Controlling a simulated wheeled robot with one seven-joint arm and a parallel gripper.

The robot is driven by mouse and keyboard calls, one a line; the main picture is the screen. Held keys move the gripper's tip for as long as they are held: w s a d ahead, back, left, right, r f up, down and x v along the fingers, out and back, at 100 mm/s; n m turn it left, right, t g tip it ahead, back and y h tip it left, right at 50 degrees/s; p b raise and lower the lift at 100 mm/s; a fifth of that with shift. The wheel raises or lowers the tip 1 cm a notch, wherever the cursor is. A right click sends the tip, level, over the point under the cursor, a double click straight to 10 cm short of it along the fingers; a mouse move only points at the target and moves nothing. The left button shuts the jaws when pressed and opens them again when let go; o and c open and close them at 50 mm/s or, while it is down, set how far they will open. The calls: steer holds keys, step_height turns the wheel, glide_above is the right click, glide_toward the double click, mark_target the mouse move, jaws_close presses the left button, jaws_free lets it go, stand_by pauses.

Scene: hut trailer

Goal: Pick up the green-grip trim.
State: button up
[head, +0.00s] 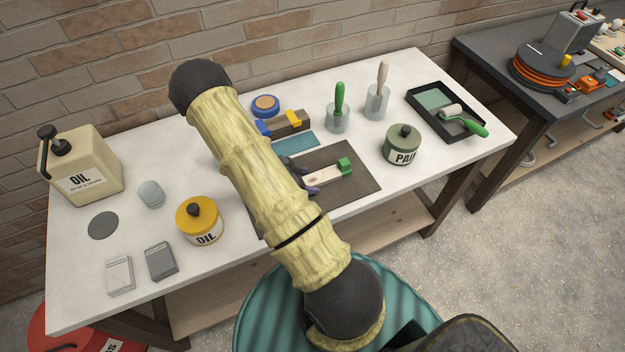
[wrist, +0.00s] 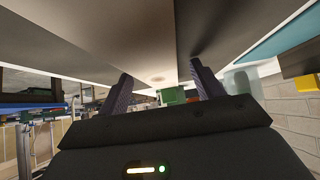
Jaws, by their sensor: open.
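The trim is a pale wooden strip (head: 325,175) with a green block grip (head: 344,167) at its right end. It lies on a dark mat (head: 362,187) on the white table. My gripper (head: 311,178) is low over the mat at the strip's left part, its body largely hidden behind my arm. In the wrist view my gripper (wrist: 161,70) is open, one finger to each side of the pale strip (wrist: 155,45). The green grip (wrist: 172,95) shows beyond, between the fingers. I cannot tell whether either finger touches the strip.
Behind the mat are a teal sheet (head: 297,143) and a wooden block with blue and yellow parts (head: 287,122). A green-handled tool in a cup (head: 339,100) and a green paint can (head: 402,146) stand right. A yellow oil tin (head: 199,221) stands left.

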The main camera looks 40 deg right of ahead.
mark_target(307, 181)
steer(key=shift+s+a, duration=0.1)
steer(key=shift+r, duration=0.1)
steer(key=c, duration=1.1)
steer(key=shift+c, duration=0.2)
step_height(307, 181, up, 10)
steer(key=b, duration=0.1)
